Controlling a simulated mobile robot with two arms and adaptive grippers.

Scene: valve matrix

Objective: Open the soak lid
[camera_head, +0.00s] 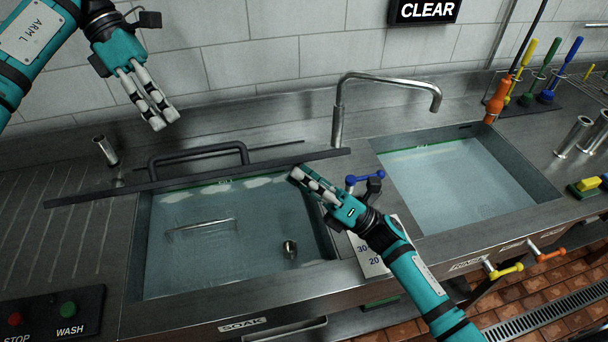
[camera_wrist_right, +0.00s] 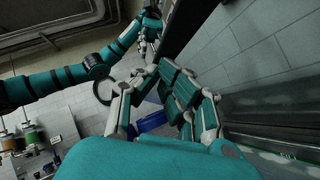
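The soak lid (camera_head: 110,190) is raised over the left sink, and I see it nearly edge-on as a long dark bar. Its dark handle (camera_head: 198,148) stands up behind that edge. The soak sink (camera_head: 245,318) below is filled with water that mirrors the handle. My right gripper (camera_head: 299,174) is open, its fingertips just under the lid's front edge near its right end; I cannot tell whether they touch it. Its parted fingers also show in the right wrist view (camera_wrist_right: 160,108). My left gripper (camera_head: 165,118) is open and empty, above the lid's left part, near the wall.
A metal cup (camera_head: 290,249) is in the soak water. A faucet (camera_head: 338,115) and blue valve (camera_head: 365,178) stand between the sinks. The second water-filled sink (camera_head: 545,190) is at right. A STOP/WASH button panel (camera_head: 45,312) is at front left.

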